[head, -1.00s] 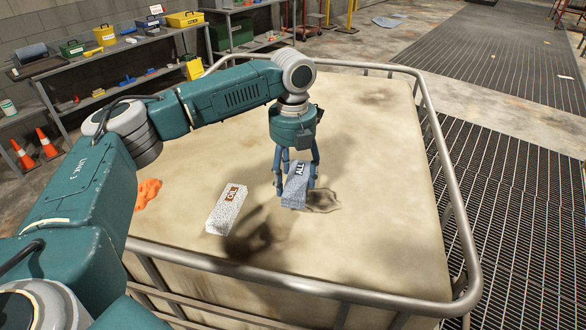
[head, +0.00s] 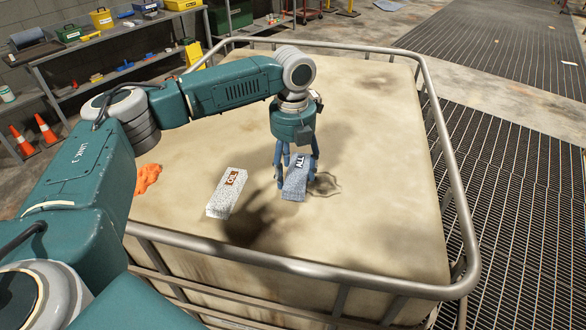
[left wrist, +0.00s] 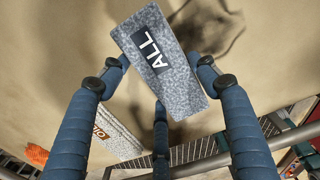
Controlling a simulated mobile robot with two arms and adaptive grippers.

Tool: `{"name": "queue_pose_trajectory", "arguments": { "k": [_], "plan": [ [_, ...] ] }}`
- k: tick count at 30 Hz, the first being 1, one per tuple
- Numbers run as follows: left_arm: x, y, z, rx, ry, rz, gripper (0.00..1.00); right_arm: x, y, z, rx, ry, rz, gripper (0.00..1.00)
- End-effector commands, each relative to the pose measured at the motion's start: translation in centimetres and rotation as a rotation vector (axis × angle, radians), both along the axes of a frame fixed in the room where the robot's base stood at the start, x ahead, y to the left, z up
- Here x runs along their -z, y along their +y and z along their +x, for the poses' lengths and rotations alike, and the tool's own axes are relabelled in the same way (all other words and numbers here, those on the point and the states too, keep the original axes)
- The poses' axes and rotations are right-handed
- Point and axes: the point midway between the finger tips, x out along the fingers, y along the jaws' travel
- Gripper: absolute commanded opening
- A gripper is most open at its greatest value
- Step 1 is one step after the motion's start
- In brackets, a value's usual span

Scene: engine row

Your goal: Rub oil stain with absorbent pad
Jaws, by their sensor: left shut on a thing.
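My left gripper (head: 296,180) is shut on a grey-blue pad marked ALL (head: 293,186), low over the beige tank top. In the left wrist view the fingers surround this pad (left wrist: 165,65). Whether its underside touches the surface is hidden. The oil stain (head: 326,185) is a faint patch with a darker outline, just right of the pad and partly hidden by it and the fingers. A white speckled pad marked OIL (head: 227,192) lies to the left; it also shows in the left wrist view (left wrist: 117,135). My right gripper is not in view.
An orange cloth (head: 148,175) lies at the tank top's left side. A metal rail (head: 440,150) runs around the tank's edge. Shelves with boxes (head: 130,60) and orange cones (head: 45,130) stand beyond at left. The far part of the top is free.

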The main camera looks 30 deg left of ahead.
Motion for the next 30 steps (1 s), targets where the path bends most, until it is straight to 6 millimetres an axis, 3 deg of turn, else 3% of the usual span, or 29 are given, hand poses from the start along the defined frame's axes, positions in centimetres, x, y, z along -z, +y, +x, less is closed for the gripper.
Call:
{"name": "queue_pose_trajectory", "arguments": {
  "k": [30],
  "plan": [
    [2.0, 0.0, 0.0, 0.0, 0.0, 0.0, 0.4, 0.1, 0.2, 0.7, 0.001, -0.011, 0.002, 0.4]
  ]
}}
